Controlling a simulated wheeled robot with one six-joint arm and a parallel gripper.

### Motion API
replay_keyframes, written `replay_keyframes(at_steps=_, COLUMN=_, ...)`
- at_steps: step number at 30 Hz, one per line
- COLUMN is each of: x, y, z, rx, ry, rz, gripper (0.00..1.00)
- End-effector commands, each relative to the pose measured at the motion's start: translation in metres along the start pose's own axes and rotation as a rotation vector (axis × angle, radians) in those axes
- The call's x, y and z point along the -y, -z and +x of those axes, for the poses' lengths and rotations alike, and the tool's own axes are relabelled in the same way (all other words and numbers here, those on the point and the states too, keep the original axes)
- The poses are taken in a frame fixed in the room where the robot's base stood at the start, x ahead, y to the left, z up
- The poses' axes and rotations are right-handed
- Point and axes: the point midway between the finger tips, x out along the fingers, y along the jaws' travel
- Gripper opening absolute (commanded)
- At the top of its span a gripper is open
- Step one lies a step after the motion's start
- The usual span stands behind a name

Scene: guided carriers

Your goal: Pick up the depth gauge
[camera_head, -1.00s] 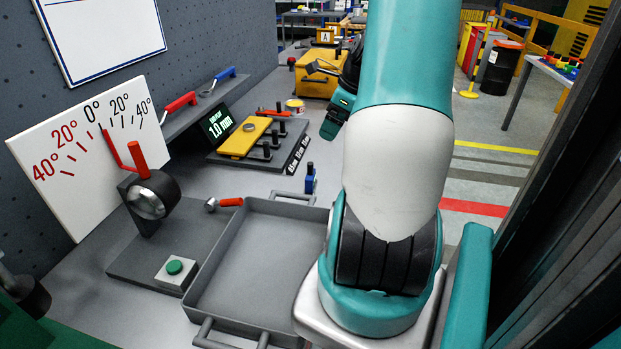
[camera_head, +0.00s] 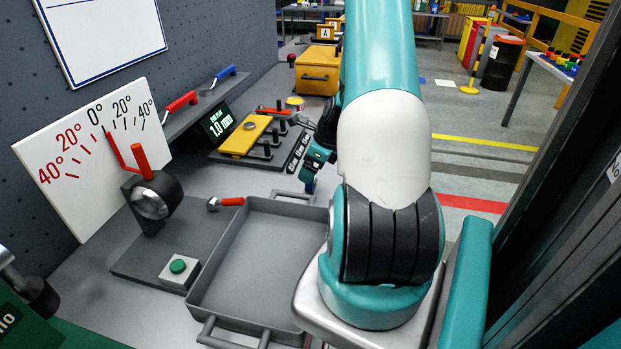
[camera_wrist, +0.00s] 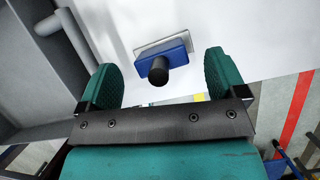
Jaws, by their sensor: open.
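The depth gauge, a small blue block with a black round knob and a flat metal piece, shows in the wrist view (camera_wrist: 178,52) on the pale bench top. My gripper (camera_wrist: 160,68) is open, with one teal finger on each side of the gauge in the picture. The fingers do not appear to touch it, and I cannot tell how far below them it lies. In the head view my gripper (camera_head: 314,168) hangs over the gauge's place near the tray's far right corner, and mostly hides the gauge.
A grey tray (camera_head: 215,274) with handles lies just left of my arm. A red-handled tool (camera_head: 230,202) lies beside it. A yellow plate fixture (camera_head: 246,136) with black posts stands farther back. A lever stand (camera_head: 150,198) and a green button (camera_head: 178,266) are at left.

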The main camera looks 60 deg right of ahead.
Motion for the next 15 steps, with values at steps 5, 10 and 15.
replay_keyframes(at_steps=5, x=0.0, y=-0.001, z=0.02, rx=0.0, ry=-0.001, rz=0.0, gripper=0.9)
replay_keyframes(at_steps=10, x=0.0, y=0.0, z=0.022, rx=0.0, ry=0.001, rz=0.0, gripper=0.9)
replay_keyframes(at_steps=15, x=0.0, y=0.0, z=0.022, rx=0.0, ry=0.001, rz=0.0, gripper=0.7)
